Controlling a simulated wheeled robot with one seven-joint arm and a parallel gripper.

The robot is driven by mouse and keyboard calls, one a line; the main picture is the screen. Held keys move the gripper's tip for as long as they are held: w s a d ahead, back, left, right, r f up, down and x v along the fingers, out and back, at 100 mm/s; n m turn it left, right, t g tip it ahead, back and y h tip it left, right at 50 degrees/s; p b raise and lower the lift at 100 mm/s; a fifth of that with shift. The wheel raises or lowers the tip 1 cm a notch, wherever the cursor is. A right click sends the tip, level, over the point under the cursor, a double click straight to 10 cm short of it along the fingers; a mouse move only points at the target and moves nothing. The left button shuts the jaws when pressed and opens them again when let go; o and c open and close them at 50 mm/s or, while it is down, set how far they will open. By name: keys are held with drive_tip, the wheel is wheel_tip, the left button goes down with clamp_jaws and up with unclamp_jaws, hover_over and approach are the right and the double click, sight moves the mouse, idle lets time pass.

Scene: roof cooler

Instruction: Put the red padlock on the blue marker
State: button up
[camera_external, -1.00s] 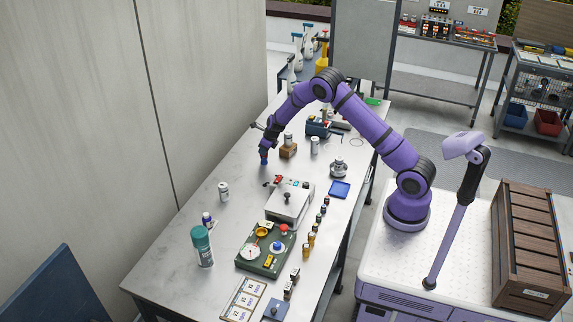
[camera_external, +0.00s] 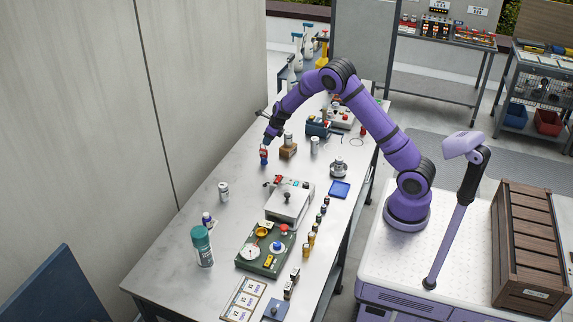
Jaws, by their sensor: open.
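A small red item (camera_external: 264,149), which looks like the red padlock, shows at the far left part of the table. Directly beneath it is a small blue piece (camera_external: 263,160), which looks like the blue marker. The red item appears to rest on the blue one, but both are too small to tell exact contact. My gripper (camera_external: 268,142) is open just above the red item, pointing down. Its fingertips are tiny here, and I cannot tell if they still touch it.
A brown block (camera_external: 288,151) with a can on it stands just right of the gripper.

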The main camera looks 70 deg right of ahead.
drive_tip(key=s+a+r+n+y, duration=0.1)
drive_tip(key=s+a+r+n, duration=0.5)
drive_tip(key=r, duration=0.3)
drive_tip(key=s+a+r+n, duration=0.3)
drive_tip(key=s+r+n, duration=0.2)
drive_tip(key=s+r, duration=0.3)
drive_tip(key=s+a+r+n+y, duration=0.1)
drive_tip(key=s+a+r+n, duration=0.45)
drive_tip(key=r, duration=0.45)
drive_tip(key=s+a+r+n+h, duration=0.1)
drive_tip(key=s+a+n, duration=0.2)
drive_tip(key=s+n, duration=0.6)
drive_tip(key=s+a+r+n+h, duration=0.1)
drive_tip(key=s+a+r+n, duration=0.1)
drive_tip(key=s+n, duration=0.8)
drive_tip(key=shift+s+a+t, duration=0.3)
drive_tip(key=shift+s+a, duration=0.2)
drive_tip(key=shift+s, duration=4.25)
drive_tip(key=shift+n, duration=0.25)
